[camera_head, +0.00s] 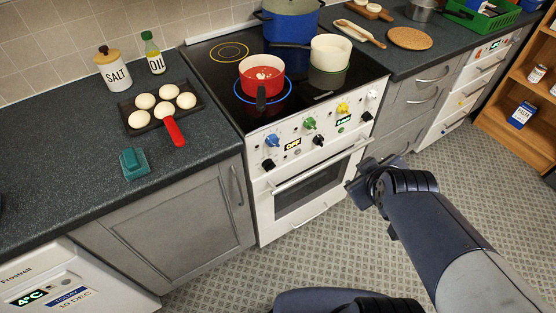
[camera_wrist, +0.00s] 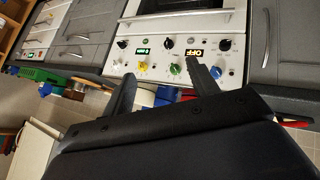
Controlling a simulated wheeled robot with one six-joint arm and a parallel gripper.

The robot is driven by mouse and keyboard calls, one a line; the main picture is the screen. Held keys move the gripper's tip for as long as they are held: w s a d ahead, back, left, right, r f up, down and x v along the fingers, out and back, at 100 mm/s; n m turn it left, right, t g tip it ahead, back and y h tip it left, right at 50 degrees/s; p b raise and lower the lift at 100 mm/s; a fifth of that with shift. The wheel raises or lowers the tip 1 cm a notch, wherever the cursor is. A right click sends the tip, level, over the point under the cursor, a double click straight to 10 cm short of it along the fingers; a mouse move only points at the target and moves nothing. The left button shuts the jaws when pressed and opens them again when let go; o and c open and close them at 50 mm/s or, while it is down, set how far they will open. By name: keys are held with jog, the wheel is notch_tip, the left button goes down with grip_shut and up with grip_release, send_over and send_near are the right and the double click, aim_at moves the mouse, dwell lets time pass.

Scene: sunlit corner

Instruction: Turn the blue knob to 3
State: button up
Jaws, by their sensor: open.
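The blue knob (camera_head: 271,140) is at the left end of the coloured knobs on the white stove front (camera_head: 262,190). In the wrist view, which is upside down, the blue knob (camera_wrist: 216,72) is on the right, just beyond one finger. A display (camera_head: 292,143) to its right reads OFF; it also shows in the wrist view (camera_wrist: 194,53). I cannot read the blue knob's setting. My gripper (camera_head: 370,182) is in front of the stove, to the right of the blue knob and apart from it. Its fingers are open and empty in the wrist view (camera_wrist: 160,76).
Green (camera_head: 310,124), yellow (camera_head: 343,108) and white (camera_head: 372,95) knobs and several black ones share the panel. The oven handle (camera_head: 318,168) juts out below. A red pot (camera_head: 262,76) stands on a blue-lit ring, its handle toward the front. The floor before the stove is clear.

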jog(key=w+f+n+t+b, duration=0.3)
jog(key=w+f+n+b, duration=0.2)
jog(key=w+n+b, duration=0.15)
jog(key=n+t+y+b, duration=0.2)
jog(key=n+y+b, duration=1.3)
jog(key=n, duration=1.2)
send_near(277, 145)
jog(key=w+a+h+b, duration=0.1)
jog(key=w+a, duration=0.1)
jog(key=w+a+r+h, duration=0.1)
jog(key=w+a, duration=0.1)
jog(key=w+a+h+b, duration=0.1)
jog(key=w+a, duration=0.1)
jog(key=a, duration=0.1)
jog(key=shift+r+b, duration=0.3)
jog(key=shift+r, duration=0.1)
jog(key=shift+c, duration=0.5)
jog(key=shift+s, duration=0.1)
jog(key=c, duration=0.9)
jog(key=shift+o, duration=0.2)
